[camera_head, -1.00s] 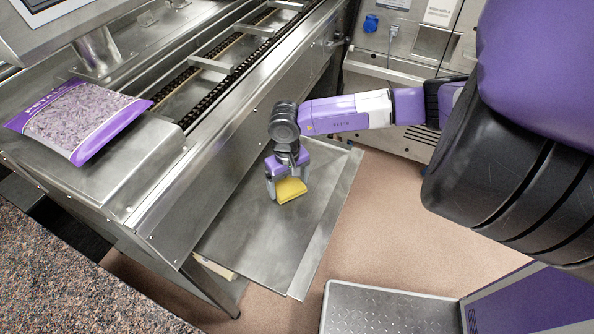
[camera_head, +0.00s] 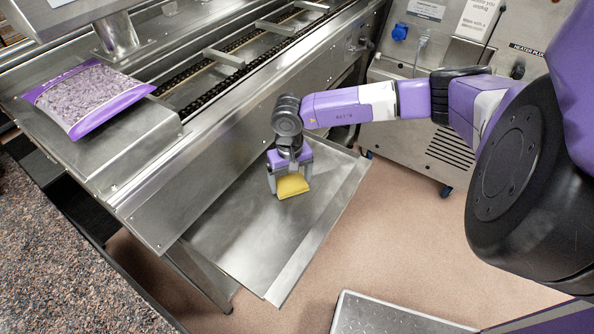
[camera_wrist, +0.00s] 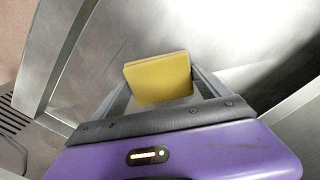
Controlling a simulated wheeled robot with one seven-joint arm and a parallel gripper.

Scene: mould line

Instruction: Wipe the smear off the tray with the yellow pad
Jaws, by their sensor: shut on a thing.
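The yellow pad (camera_head: 292,186) is held between the fingers of my gripper (camera_head: 288,180), over the middle of the metal tray (camera_head: 228,222). The wrist view shows the yellow pad (camera_wrist: 158,78) square between the two fingers of my gripper (camera_wrist: 160,90), with bare tray metal (camera_wrist: 95,65) around it. I cannot tell whether the pad touches the tray. The tray is grey and shiny with a low rim. No smear can be told apart from the shading and reflections on it; the pad and gripper hide part of the surface.
The conveyor machine (camera_head: 200,150) rises along the tray's left side. A purple bag of pellets (camera_head: 88,95) lies on its ledge. A metal cabinet (camera_head: 430,125) stands behind my arm. Open floor (camera_head: 400,235) lies right of the tray. A speckled surface (camera_head: 60,265) is at lower left.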

